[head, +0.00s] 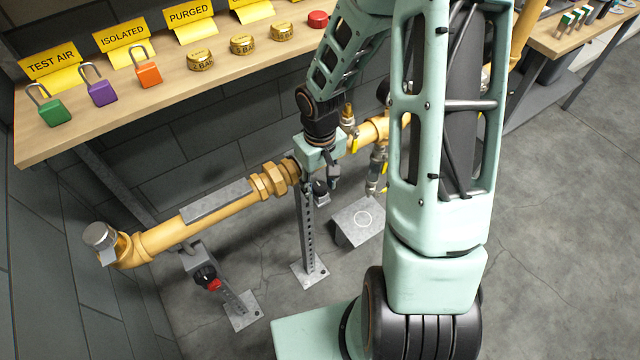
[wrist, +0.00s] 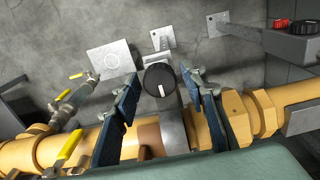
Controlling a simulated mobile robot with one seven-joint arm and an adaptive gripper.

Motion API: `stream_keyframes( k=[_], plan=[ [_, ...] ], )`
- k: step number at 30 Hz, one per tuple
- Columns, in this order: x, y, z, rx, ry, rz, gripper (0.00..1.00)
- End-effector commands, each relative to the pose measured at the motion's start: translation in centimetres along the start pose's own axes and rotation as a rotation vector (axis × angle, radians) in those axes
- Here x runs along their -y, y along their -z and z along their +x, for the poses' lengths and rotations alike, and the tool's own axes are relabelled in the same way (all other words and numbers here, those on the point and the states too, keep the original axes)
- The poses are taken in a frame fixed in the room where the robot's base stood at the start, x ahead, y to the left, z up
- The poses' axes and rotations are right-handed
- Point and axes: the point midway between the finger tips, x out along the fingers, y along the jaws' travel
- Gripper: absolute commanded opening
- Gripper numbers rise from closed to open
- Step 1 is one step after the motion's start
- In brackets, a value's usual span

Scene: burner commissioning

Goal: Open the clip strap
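A grey metal strap (wrist: 173,130) crosses the yellow pipe (wrist: 235,118) in the middle of the wrist view, with a black knob (wrist: 159,80) bearing a white mark at its far side. The knob also shows in the head view (head: 321,187), near the top of an upright perforated post (head: 306,235). My gripper (wrist: 160,75) is open, one dark finger on each side of the knob and strap, with visible gaps to the knob. In the head view my gripper (head: 321,178) is just above the pipe and hides most of the strap.
Yellow-handled valves (wrist: 70,145) stand close to my gripper's left in the wrist view. Behind the pipe is a bench (head: 180,95) with padlocks, signs and brass tags. The floor at right is clear.

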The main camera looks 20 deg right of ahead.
Motion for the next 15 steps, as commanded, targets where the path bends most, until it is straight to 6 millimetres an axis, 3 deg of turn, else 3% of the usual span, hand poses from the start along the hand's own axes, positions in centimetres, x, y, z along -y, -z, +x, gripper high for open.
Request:
stream_keyframes(
  k=[3,13,15],
  plan=[
    [-0.01,0.01,-0.03,0.0,0.0,0.0,0.39],
    [0.0,0.01,-0.05,0.0,0.0,0.0,0.03],
    [0.0,0.01,-0.05,0.0,0.0,0.0,0.0]
  ],
)
